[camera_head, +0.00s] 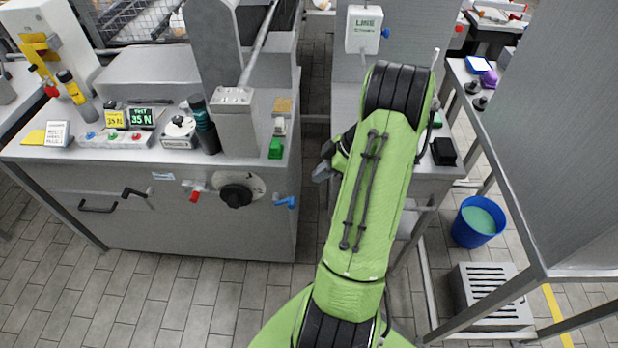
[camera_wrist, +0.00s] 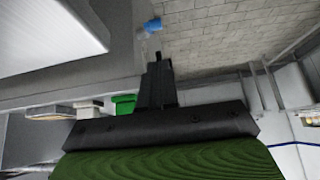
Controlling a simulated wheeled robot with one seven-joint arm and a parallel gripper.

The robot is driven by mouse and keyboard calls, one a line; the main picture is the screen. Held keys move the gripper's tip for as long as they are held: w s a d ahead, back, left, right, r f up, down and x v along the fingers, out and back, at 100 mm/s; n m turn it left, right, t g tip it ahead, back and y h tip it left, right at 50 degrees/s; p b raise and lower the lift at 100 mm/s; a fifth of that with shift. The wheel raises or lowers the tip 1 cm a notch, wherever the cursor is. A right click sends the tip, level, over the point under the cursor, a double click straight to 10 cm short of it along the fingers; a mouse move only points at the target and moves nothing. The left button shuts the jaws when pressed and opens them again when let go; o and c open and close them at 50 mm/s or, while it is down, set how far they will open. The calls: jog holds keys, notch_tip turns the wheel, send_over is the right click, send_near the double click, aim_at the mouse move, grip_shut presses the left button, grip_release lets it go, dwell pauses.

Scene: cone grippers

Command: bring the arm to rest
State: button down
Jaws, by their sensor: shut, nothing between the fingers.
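My green arm reaches up the middle of the head view, bent at a black joint near the top. My gripper (camera_head: 325,168) shows in part at the left of the arm, mostly hidden behind it, over the gap beside the grey machine cabinet (camera_head: 200,215). In the wrist view my gripper (camera_wrist: 158,70) has its dark fingers together, with nothing between them. The fingers appear clear of the cabinet. A blue valve handle (camera_wrist: 153,25) shows beyond the fingertips, and a green object (camera_wrist: 124,104) shows left of the fingers.
The cabinet top at left holds displays, a dark bottle (camera_head: 203,125) and a green block (camera_head: 275,148). A grey bench (camera_head: 440,172) stands behind my arm. At right are a steel table (camera_head: 520,190), a blue bucket (camera_head: 463,232) and a slatted box (camera_head: 462,300). Tiled floor lies open at lower left.

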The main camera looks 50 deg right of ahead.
jog(key=shift+r, duration=0.15)
jog(key=w+a+r+m+g+h+p, duration=0.1)
jog(key=w+a+r+p, duration=0.1)
jog(key=a+r, duration=0.7)
jog(key=w+a+r+m+g+h+p, duration=0.1)
jog(key=w+a+r+p, duration=0.15)
jog(key=a+r, duration=0.65)
jog(key=s+a+r+m+t+h+p, duration=0.1)
jog(key=s+a+r+m+p, duration=0.1)
jog(key=s+a+r, duration=0.3)
jog(key=s+a+r+m+t+h+p, duration=0.1)
jog(key=s+a+r+m+p, duration=0.2)
jog(key=s+a+r, duration=0.3)
jog(key=s, duration=0.3)
jog(key=shift+s+m, duration=0.3)
jog(key=shift+r, duration=0.1)
